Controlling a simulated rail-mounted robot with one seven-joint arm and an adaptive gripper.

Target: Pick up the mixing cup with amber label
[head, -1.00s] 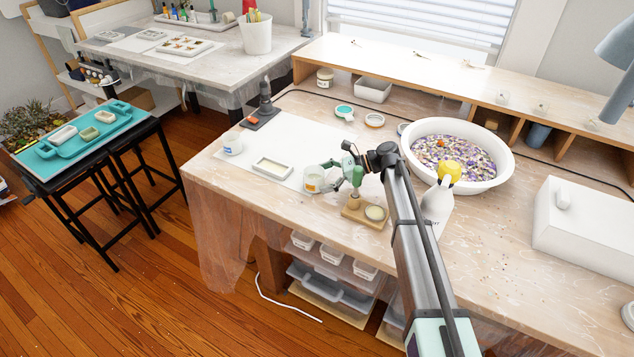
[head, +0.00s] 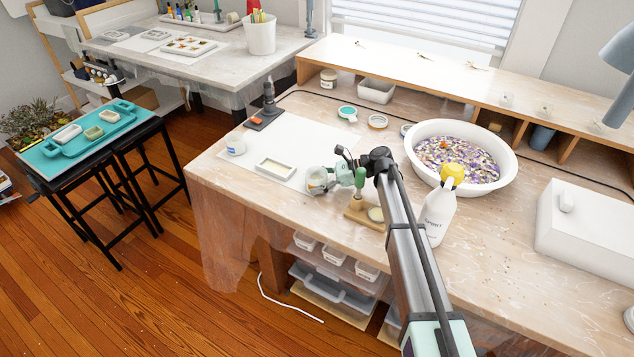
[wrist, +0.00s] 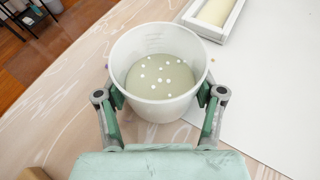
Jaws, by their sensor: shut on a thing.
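The mixing cup (wrist: 155,108) is a translucent white cup with pale greenish content dotted with white specks. In the wrist view it stands between the green fingers of my gripper (wrist: 160,96), which is shut on its sides. In the head view the cup (head: 316,178) is at the front of the worktable, right of a white rectangular mould (head: 276,169). Its label is partly hidden by my gripper (head: 327,182) and hard to make out. I cannot tell whether the cup is clear of the table. Another cup (head: 236,146) with a blue label stands to the left.
A yellow-topped bottle (head: 438,214) and a wide white basin (head: 412,146) stand further right. A white sheet (head: 300,132) lies behind the cup, with free room on it.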

